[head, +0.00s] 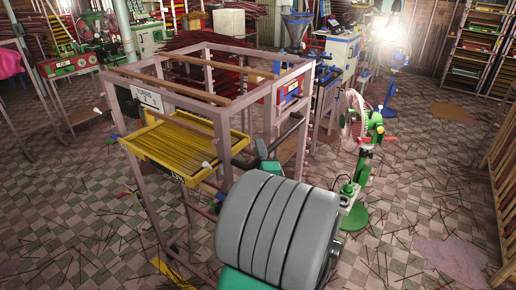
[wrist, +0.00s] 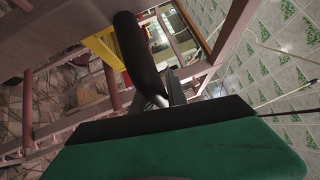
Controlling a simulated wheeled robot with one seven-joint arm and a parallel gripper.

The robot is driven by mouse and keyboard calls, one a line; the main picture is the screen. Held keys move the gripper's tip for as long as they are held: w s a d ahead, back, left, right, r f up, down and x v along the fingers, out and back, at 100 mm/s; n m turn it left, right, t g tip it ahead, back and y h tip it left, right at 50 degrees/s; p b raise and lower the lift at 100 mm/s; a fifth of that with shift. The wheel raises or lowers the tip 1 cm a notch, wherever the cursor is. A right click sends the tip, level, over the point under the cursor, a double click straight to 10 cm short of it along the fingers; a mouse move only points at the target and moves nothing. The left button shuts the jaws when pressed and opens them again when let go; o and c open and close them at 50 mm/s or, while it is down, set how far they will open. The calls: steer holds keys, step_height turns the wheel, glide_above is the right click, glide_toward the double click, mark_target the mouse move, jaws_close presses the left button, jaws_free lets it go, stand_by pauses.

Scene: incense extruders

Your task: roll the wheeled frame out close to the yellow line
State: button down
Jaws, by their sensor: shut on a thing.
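The wheeled frame (head: 222,115) is a tall open stand of dull pink bars, upright in the middle of the head view, with a yellow tray (head: 165,137) inside it. My gripper (head: 262,156) is at the frame's near right side, partly hidden by my grey arm. In the wrist view my gripper (wrist: 172,92) is shut at the end of a black handle (wrist: 133,52) on the frame; the exact contact is dark. A short yellow strip, likely the yellow line (head: 172,272), shows on the floor below the frame's near legs. The wheels cannot be made out.
A green machine on a round base (head: 353,217) stands close right of the frame. Benches with machines (head: 68,66) stand at the left and back. Shelves (head: 482,50) and a wooden rack (head: 505,170) line the right. Thin sticks litter the tiled floor, which is otherwise fairly open at lower left.

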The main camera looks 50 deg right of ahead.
steer(key=shift+f, duration=0.1)
steer(key=c, duration=1.3)
jaws_free()
steer(key=b+v, duration=0.2)
steer(key=v, duration=0.5)
steer(key=shift+s+a, duration=0.3)
steer(key=shift+a, duration=0.05)
